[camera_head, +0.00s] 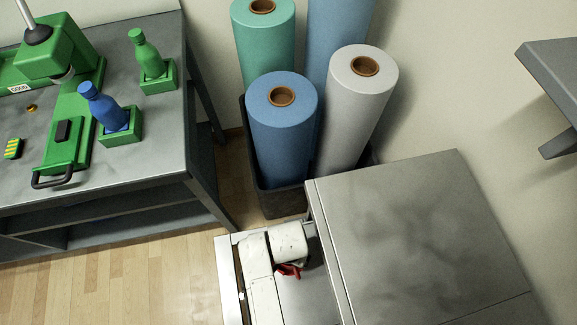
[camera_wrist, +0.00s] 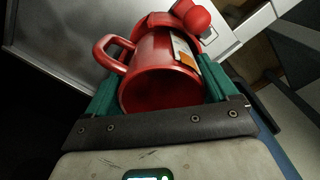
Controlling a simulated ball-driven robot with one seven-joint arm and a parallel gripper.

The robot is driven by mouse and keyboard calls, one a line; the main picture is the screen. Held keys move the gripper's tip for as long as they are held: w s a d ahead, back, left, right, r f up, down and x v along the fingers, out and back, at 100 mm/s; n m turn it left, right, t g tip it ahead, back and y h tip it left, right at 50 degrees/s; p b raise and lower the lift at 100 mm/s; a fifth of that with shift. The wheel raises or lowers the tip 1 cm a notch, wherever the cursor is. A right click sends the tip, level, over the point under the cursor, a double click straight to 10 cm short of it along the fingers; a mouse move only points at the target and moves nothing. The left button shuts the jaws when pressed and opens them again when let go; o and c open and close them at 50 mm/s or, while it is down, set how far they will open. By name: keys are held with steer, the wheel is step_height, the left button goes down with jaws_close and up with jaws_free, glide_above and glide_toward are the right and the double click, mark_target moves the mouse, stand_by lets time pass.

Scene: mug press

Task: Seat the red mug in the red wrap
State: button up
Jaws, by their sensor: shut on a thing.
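My gripper (camera_wrist: 160,82) is shut on a red mug (camera_wrist: 160,88), with a teal finger on each side of it in the wrist view. The mug's handle sticks out to the upper left, and a white and orange patch shows on its side. Just beyond the mug are more red parts (camera_wrist: 193,16), one of them rounded; I cannot tell whether they are the red wrap. In the head view a small red piece (camera_head: 288,271) shows beside a white block low in the picture; most of my gripper is hidden there.
A grey cabinet (camera_head: 430,230) with an open drawer (camera_head: 229,280) stands at the lower right. A bin of large rolls (camera_head: 282,125) stands behind it. At left, a table holds a green press (camera_head: 70,130) and green and blue bottles (camera_head: 106,108). Bare floor lies between.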

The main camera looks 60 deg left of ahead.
steer(key=o, duration=1.1)
step_height(320, 180, up, 11)
steer(key=p, duration=0.1)
steer(key=shift+f, duration=0.1)
stand_by(0.5)
